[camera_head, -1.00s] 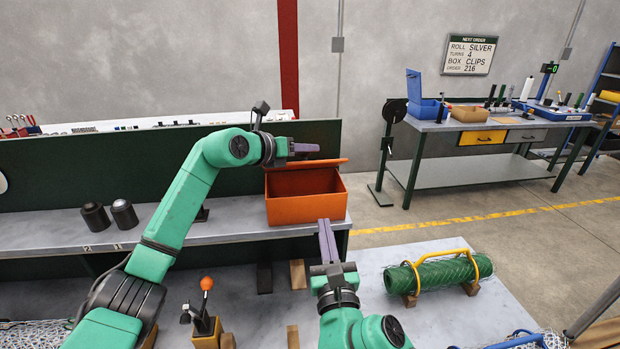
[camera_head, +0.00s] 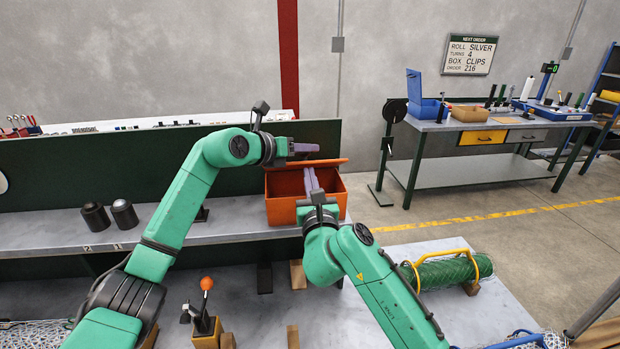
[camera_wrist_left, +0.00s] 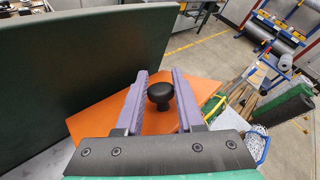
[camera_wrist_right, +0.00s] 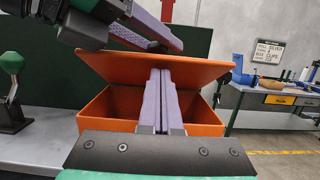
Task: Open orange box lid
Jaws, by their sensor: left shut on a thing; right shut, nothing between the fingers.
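The orange box (camera_head: 330,206) stands on the grey bench, its lid (camera_head: 338,161) raised at an angle above the open front. It also shows in the right wrist view (camera_wrist_right: 202,112), with its lid (camera_wrist_right: 190,70) tilted over it. My left gripper (camera_head: 317,147) is above the lid, shut on the black knob (camera_wrist_left: 160,93), with a finger on each side in the left wrist view. My right gripper (camera_head: 308,172) is shut and empty, its fingertips at the box opening below the lid. I cannot tell whether they touch the lid. The box's inside is mostly hidden.
A dark green panel (camera_head: 110,166) stands behind the bench (camera_head: 235,216). A green mesh roll (camera_head: 445,271) with a yellow handle lies at lower right. An orange-knobbed lever (camera_head: 206,284) stands in front.

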